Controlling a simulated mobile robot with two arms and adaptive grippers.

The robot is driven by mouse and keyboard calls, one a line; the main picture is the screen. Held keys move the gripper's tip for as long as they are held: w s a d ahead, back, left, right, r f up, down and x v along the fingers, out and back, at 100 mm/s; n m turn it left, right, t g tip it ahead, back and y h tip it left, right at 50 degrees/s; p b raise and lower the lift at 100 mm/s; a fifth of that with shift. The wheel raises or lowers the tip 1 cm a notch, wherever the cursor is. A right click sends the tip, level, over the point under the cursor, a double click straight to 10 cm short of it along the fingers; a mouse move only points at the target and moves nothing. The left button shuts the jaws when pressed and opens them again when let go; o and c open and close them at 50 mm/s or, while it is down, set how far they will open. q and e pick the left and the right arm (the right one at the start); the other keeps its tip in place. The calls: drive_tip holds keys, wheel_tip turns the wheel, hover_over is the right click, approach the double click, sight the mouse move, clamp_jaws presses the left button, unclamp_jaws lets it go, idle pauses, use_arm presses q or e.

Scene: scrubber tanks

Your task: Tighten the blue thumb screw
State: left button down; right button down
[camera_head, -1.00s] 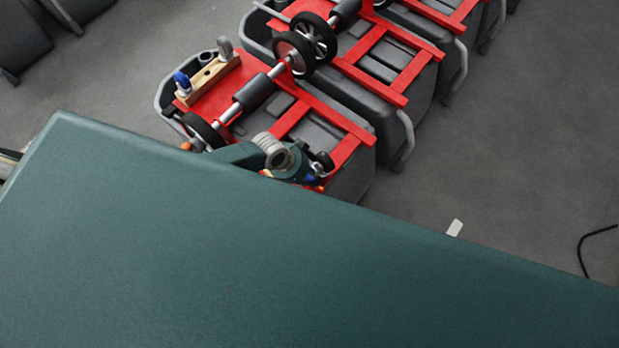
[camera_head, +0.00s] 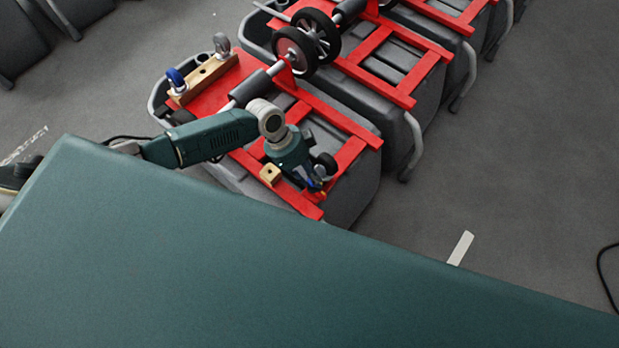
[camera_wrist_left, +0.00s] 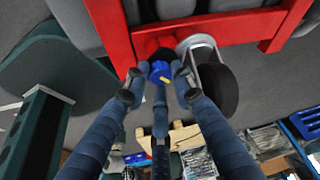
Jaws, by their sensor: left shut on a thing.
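The blue thumb screw (camera_wrist_left: 160,72) has a yellow mark. It sits by the red frame (camera_wrist_left: 180,33) in the left wrist view, beside a black wheel (camera_wrist_left: 217,88). My left gripper (camera_wrist_left: 158,84) has its fingers around the screw, shut on it. In the head view, my left gripper (camera_head: 314,184) is at the lower end of the nearest red frame (camera_head: 348,153), close to a small black wheel (camera_head: 325,164). The screw is mostly hidden by the gripper there. My right gripper is in neither view.
Several grey scrubber tanks with red frames lie in a row to the upper right. Grey floor (camera_head: 520,150) is open to the right.

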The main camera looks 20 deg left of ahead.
use_arm(q)
drive_tip(key=shift+w+a+r, duration=0.15)
drive_tip(key=shift+w+a, duration=0.05)
drive_tip(key=c, duration=1.8)
unclamp_jaws()
drive_tip(key=shift+o, duration=0.3)
drive_tip(key=shift+s, duration=0.1)
drive_tip(key=v, duration=1.2)
drive_tip(key=shift+o, duration=0.5)
